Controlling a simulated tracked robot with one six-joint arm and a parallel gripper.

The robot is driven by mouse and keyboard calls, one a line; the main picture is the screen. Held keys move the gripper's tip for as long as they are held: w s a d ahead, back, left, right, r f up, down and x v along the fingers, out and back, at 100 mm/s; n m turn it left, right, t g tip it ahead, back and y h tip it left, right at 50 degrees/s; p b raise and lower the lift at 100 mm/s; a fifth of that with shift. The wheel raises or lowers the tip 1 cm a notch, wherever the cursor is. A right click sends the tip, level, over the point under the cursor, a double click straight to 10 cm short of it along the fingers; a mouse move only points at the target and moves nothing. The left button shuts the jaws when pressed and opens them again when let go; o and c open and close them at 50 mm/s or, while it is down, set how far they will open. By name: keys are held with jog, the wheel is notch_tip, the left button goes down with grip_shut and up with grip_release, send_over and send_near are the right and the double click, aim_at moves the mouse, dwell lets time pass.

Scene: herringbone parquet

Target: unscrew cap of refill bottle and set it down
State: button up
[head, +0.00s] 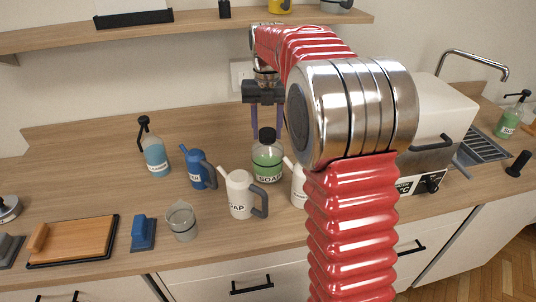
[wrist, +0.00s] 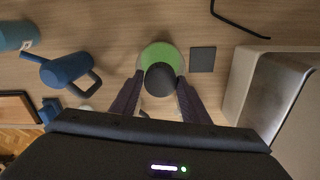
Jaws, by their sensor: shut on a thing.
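The refill bottle (head: 267,160) is a clear bottle of green liquid with a soap label, upright on the wooden counter. Its round black cap (head: 266,136) sits at the bottle's top; I cannot tell whether it is loose. My gripper (head: 267,131) points straight down over the bottle and is shut on the cap, one purple finger on each side. In the wrist view the cap (wrist: 160,79) lies between the fingertips, with the green bottle (wrist: 160,54) showing behind it.
A white soap jug (head: 240,194), a blue jug (head: 198,169) and a blue pump bottle (head: 154,155) stand left of the bottle. Another white jug (head: 298,188) is partly behind my arm. A dark flat square (wrist: 203,59) lies beside the bottle. The counter behind is clear.

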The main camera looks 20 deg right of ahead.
jog(key=o, duration=1.2)
jog(key=shift+o, duration=0.2)
